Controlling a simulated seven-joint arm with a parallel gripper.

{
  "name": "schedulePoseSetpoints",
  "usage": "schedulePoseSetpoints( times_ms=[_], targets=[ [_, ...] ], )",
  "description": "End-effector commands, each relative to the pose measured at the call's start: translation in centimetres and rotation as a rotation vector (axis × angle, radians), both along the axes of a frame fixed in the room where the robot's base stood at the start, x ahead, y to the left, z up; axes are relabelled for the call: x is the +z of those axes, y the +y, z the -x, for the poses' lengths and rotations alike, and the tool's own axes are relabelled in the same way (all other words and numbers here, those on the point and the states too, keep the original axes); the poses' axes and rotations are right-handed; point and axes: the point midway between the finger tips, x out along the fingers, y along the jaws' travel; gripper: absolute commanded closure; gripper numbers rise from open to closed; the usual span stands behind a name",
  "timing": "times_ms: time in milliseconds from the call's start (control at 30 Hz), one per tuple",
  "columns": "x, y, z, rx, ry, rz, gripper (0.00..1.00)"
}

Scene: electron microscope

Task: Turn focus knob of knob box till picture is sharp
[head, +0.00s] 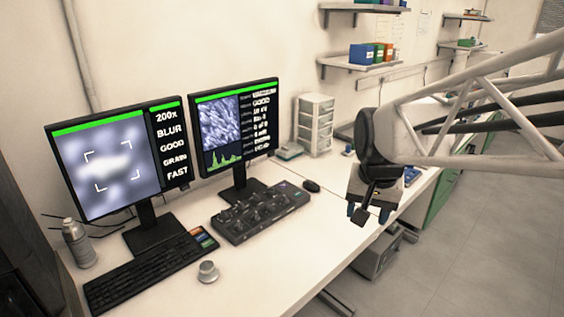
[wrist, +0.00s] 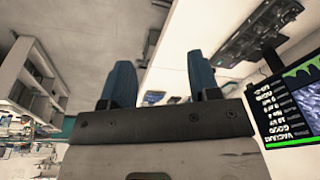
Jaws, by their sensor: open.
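The knob box (head: 262,211) is a dark panel with several knobs on the white desk, in front of the right monitor. It also shows at the top right of the wrist view (wrist: 258,32). I cannot tell which knob is focus. The left monitor (head: 116,158) shows a blurred grey picture with the words 200x, BLUR, GOOD. My gripper (head: 366,213) is off to the right of the knob box, above the desk's right edge and apart from it. In the wrist view its two blue fingers (wrist: 163,88) stand wide apart with nothing between them.
The right monitor (head: 234,125) shows a textured picture. A keyboard (head: 150,270), a round grey knob-like object (head: 208,271) and a spray can (head: 78,243) are at the front left. A mouse (head: 311,186) lies right of the box. White drawers (head: 314,124) stand behind.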

Motion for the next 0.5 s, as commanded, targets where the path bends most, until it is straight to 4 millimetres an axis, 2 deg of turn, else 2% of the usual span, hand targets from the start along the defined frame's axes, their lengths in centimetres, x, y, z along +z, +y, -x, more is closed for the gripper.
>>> schedulePoseSetpoints(
  times_ms=[33, 500],
  targets=[
    [-0.1, 0.4, -1.3, -0.015, 0.006, -0.003, 0.44],
    [-1.3, 3.7, -11.7, -0.190, 0.043, -0.036, 0.44]
  ],
)
